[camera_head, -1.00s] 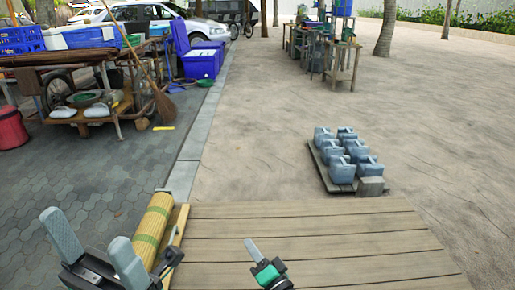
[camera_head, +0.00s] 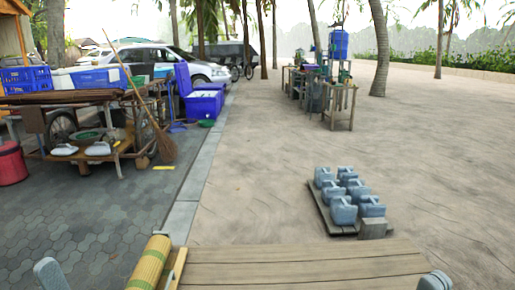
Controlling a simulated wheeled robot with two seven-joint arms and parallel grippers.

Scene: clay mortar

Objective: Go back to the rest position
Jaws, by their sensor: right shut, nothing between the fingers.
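My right gripper (camera_head: 435,281) shows as a grey rounded part at the bottom right, over the near right corner of the wooden table. It is shut and holds nothing. Most of it is cut off by the bottom edge. My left gripper (camera_head: 50,273) shows only as one grey fingertip at the bottom left, left of the table. The rest of it is out of frame, so its opening cannot be seen.
The plank table (camera_head: 300,268) fills the bottom middle, with a rolled yellow mat (camera_head: 150,264) at its left. Several grey-blue jugs (camera_head: 343,210) stand on a pallet beyond it. A loaded cart (camera_head: 85,148) is at the left. Open paving lies ahead.

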